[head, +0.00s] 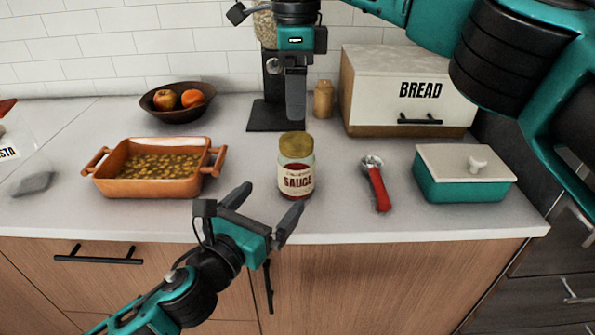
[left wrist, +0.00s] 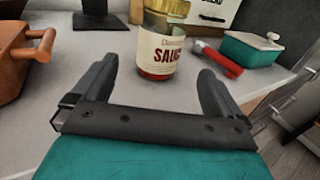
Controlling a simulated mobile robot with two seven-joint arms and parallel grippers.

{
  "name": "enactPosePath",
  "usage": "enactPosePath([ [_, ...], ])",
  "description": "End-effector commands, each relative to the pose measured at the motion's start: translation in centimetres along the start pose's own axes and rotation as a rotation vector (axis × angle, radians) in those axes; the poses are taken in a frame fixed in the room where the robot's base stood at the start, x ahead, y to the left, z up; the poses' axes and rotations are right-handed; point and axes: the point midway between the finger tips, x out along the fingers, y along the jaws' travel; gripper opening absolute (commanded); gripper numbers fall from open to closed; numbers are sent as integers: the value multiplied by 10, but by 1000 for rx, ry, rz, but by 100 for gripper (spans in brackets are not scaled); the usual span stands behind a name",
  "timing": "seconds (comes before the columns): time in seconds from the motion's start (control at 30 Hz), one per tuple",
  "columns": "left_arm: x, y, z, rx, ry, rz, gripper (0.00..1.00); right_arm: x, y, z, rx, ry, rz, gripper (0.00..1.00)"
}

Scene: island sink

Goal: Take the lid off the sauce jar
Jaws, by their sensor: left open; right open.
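The sauce jar (head: 296,176) stands upright on the counter near its front edge, with its gold lid (head: 296,145) on top. In the left wrist view the jar (left wrist: 160,50) stands beyond the fingers, and its lid (left wrist: 166,8) is cut off by the top edge. My left gripper (head: 265,204) is open and empty in front of the jar, its fingers pointing toward it. My right gripper (head: 294,100) is open above and behind the lid in the picture, fingers pointing down. It is seen edge-on, and I see nothing held in it.
An orange baking dish (head: 152,186) stands left of the jar, with a fruit bowl (head: 178,112) behind it. A red-handled tool (head: 378,188) and a teal box (head: 462,188) lie to the right. A bread box (head: 375,80) and a dark-based dispenser (head: 262,122) stand behind.

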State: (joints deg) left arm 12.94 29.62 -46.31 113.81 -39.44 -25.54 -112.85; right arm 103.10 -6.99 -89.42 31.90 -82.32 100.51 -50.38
Motion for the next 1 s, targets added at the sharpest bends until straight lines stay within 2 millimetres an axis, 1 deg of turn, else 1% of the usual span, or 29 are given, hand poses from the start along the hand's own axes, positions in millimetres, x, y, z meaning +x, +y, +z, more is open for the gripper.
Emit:
enactPosePath([
  [0.03,12,0,1,-1,-3,1,100,0,0,0,0,-1,1,87],
  [0.2,46,-1,2,-2,-3,0,100,0,0,0,1,-2,1,87],
  [0.3,63,0,1,-2,-1,0,100,0,0,0,0,-2,1,87],
  [0.43,81,0,0,-2,0,0,100,0,0,0,0,-2,1,87],
  [0.63,94,0,0,-2,0,-1,100,0,0,0,0,-2,1,87],
  [0.93,95,0,0,-2,1,-1,100,0,0,0,0,-2,1,87],
  [1.0,95,0,0,-2,1,-1,94,0,0,0,0,-2,1,87],
])
